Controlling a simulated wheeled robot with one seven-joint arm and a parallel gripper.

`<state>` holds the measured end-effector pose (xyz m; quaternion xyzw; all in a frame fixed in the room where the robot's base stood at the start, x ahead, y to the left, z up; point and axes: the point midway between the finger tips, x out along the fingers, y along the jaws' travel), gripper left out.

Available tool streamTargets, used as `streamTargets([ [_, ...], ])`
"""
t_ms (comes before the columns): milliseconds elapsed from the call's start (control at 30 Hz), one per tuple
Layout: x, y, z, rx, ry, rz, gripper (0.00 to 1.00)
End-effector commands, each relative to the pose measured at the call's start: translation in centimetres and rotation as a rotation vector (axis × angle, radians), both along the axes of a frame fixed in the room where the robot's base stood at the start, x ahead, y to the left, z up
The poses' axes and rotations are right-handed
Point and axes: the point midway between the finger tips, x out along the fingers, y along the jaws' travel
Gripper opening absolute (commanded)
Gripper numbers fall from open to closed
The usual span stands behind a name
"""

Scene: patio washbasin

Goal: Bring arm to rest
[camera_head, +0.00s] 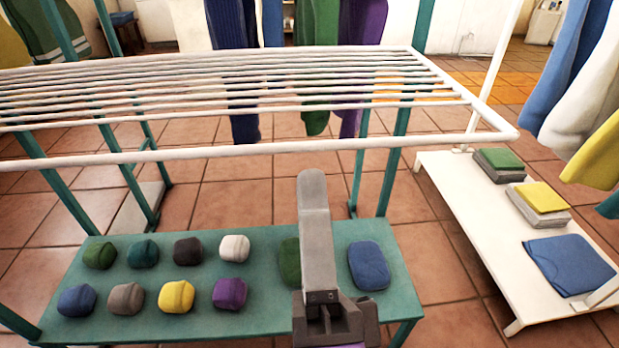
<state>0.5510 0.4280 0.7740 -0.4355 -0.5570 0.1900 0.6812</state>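My gripper (316,225) shows at the lower middle as a long grey finger shape pointing up the picture from a dark grey mount. It stands in front of the green lower shelf (255,315) and covers part of a dark green rolled bundle (289,262). I see only one finger shape, so I cannot tell whether it is open or shut. I see nothing held at its visible tip. The rest of my arm is out of view or cut off at the bottom edge.
A white-barred drying rack (230,151) spans the view above the shelf. Several rolled cloth bundles, such as a yellow one (176,296) and a blue one (368,265), sit on the shelf. A low white bench (470,235) with folded cloths stands right. Garments hang at the upper right.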

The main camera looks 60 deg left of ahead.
Motion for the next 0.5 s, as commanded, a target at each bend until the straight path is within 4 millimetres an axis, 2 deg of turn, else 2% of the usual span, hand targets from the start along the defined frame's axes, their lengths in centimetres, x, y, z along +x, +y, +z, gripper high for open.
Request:
streamTargets([
  [500,-0.24,-0.63,-0.46,0.002,-0.001,-0.001,0.17],
])
